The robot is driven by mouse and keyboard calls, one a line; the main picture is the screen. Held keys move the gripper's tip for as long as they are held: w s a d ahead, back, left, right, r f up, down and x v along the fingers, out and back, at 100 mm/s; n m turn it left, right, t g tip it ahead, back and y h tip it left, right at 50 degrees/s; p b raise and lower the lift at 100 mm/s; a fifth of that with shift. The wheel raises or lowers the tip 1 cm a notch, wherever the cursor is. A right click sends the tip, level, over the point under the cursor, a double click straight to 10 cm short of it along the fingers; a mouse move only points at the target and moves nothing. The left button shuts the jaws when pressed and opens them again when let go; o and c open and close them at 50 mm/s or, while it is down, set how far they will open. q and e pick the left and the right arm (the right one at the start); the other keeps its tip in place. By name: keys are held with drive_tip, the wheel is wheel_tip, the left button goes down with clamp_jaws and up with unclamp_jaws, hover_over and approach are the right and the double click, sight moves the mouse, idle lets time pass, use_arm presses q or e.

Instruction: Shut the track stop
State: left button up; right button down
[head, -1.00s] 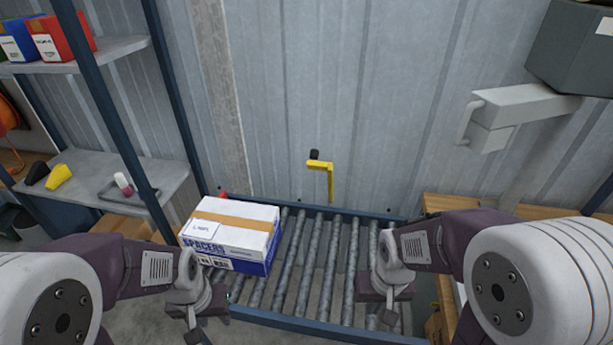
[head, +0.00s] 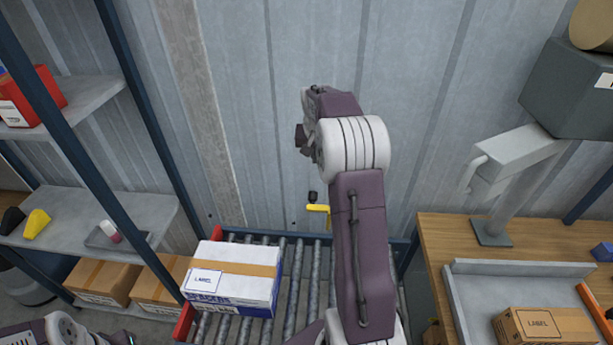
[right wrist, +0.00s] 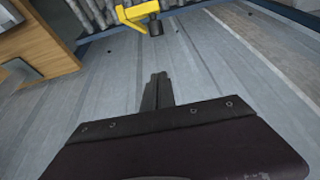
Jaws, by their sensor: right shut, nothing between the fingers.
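The track stop, a yellow bent bar (head: 318,208) with a black knob (head: 312,196), stands at the far edge of the roller track (head: 285,290). My right arm hides part of the bar in the head view. The right wrist view shows the yellow bar (right wrist: 133,16) and black knob at the top, apart from the fingertips. My right gripper (head: 300,138) is shut and empty, raised above the stop in front of the wall. Its closed fingers (right wrist: 158,78) show in the right wrist view. Only part of my left arm shows at the bottom left; its fingers are out of view.
A white and blue box (head: 235,272) lies on the rollers at left. Shelving (head: 95,225) stands further left. A wooden bench (head: 455,235) with a grey tray (head: 455,290) and a label-marked carton (head: 545,327) is at right. The corrugated wall is close behind the stop.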

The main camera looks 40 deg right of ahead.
drive_tip(key=f+p, duration=0.1)
drive_tip(key=f, duration=0.3)
drive_tip(key=f+p, duration=0.2)
drive_tip(key=f, duration=0.2)
drive_tip(key=w+f+p, duration=0.1)
drive_tip(key=f, duration=0.2)
drive_tip(key=shift+a+f, duration=0.25)
drive_tip(key=shift+f, duration=0.15)
drive_tip(key=shift+d, duration=0.15)
